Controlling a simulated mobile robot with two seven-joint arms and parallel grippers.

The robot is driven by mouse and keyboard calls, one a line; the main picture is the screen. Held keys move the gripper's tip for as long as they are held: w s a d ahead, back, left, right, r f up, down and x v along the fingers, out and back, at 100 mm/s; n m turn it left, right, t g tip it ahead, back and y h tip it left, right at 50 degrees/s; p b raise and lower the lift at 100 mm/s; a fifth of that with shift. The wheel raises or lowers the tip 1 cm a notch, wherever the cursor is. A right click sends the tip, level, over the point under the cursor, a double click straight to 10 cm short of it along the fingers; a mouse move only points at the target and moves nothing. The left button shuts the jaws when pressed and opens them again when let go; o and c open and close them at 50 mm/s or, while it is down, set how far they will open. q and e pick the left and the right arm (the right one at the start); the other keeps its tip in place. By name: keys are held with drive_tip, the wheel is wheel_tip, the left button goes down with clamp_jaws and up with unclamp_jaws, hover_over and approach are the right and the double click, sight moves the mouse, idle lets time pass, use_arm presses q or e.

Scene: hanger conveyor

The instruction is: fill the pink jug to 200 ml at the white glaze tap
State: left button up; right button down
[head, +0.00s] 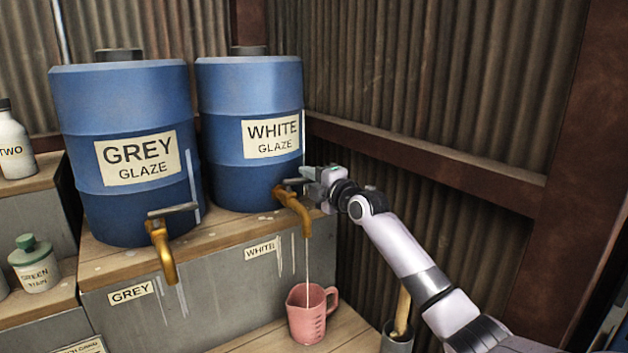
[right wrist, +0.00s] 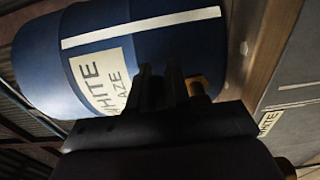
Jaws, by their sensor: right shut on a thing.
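The pink jug (head: 307,322) stands upright on the wooden ledge under the white glaze tap (head: 295,207), its handle to the right. A thin pale stream (head: 308,262) runs from the brass spout down into the jug. The level inside and the scale reading cannot be made out. My right gripper (head: 309,177) is at the tap's lever (head: 290,182), shut on it; in the right wrist view, its dark fingers (right wrist: 163,88) hide the lever. The white glaze barrel (head: 250,95) is blue, with a pale vertical strip. My left gripper is not in view.
The grey glaze barrel (head: 120,95) and its brass tap (head: 161,250) stand to the left. A pot with a wooden handle (head: 402,312) stands right of the jug. Corrugated walls close the back.

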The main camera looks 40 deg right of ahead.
drive_tip(key=shift+f, duration=0.2)
drive_tip(key=c, duration=1.2)
unclamp_jaws()
drive_tip(key=shift+r, duration=0.1)
drive_tip(key=shift+o, duration=0.2)
drive_tip(key=shift+s, duration=0.1)
drive_tip(key=s+b, duration=0.1)
drive_tip(key=s, duration=0.6)
